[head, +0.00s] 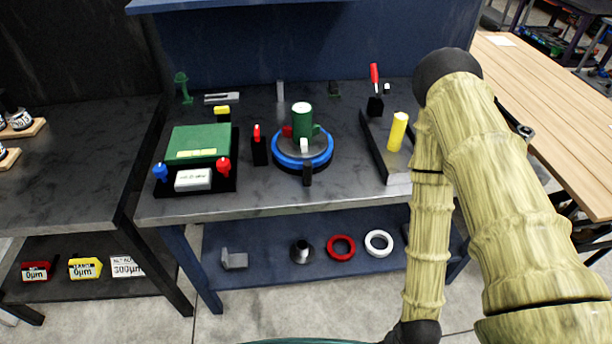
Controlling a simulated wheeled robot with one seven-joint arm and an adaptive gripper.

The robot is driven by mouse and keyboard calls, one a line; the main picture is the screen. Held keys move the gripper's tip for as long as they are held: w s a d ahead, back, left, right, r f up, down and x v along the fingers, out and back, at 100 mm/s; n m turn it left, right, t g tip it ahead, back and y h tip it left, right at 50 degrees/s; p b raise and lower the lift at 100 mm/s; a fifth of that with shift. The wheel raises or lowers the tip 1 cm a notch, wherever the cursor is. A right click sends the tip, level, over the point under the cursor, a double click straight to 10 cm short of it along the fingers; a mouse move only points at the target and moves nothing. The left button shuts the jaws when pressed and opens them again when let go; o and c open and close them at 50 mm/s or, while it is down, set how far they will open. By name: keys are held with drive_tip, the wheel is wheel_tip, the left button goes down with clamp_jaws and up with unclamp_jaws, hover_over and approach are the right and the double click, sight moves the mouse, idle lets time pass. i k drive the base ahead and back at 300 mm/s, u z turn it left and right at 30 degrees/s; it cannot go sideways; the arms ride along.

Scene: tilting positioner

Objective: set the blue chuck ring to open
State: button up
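The blue chuck ring (321,162) lies around a dark round base on the bench, near the middle of the head view. A green cylindrical part (302,121) stands upright inside the ring, with small red, white and green blocks around its foot. A small black post (307,173) stands at the ring's front edge. I cannot tell from here whether the ring is open or closed. My arm comes in from the lower right, bends at the top and runs down to the bottom edge. My gripper is out of view, and nothing of mine touches the ring.
Left of the ring are a red-tipped black switch (258,149) and a green-topped box (200,143) with blue and red knobs. To the right are a yellow cylinder (397,131) on a slanted rail and a red-handled lever (375,90). A shelf below holds rings (341,247).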

sight(307, 166)
drive_tip(key=u, duration=1.45)
drive_tip(key=k, duration=0.5)
drive_tip(key=z, duration=1.25)
